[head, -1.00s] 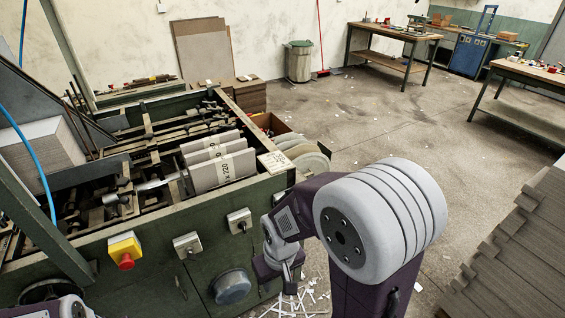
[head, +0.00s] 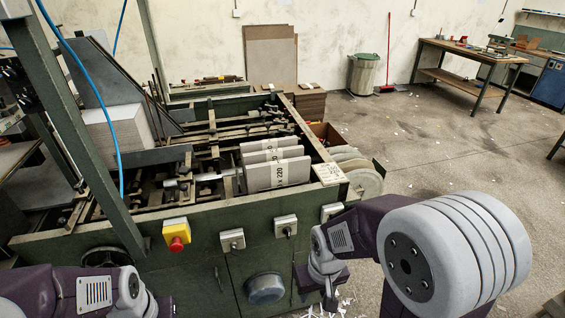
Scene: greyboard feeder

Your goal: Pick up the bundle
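Three banded bundles of grey board stand on edge in a row on the green feeder machine (head: 230,205). The nearest bundle (head: 262,176) has a white paper band with "x 220" printed on it. The other two stand close behind it, mostly hidden. My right gripper (head: 331,298) hangs low in front of the machine's right front corner, below and to the right of the bundles and apart from them. It is small and its fingers are unclear. My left arm's wrist shows at the bottom left, but its gripper is below the picture edge.
A yellow box with a red stop button (head: 176,236) sticks out of the machine's front. A label card (head: 329,173) lies on the frame right of the bundles. A post (head: 88,150) rises at left. A bin (head: 363,74) and workbench (head: 467,62) stand behind on open floor.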

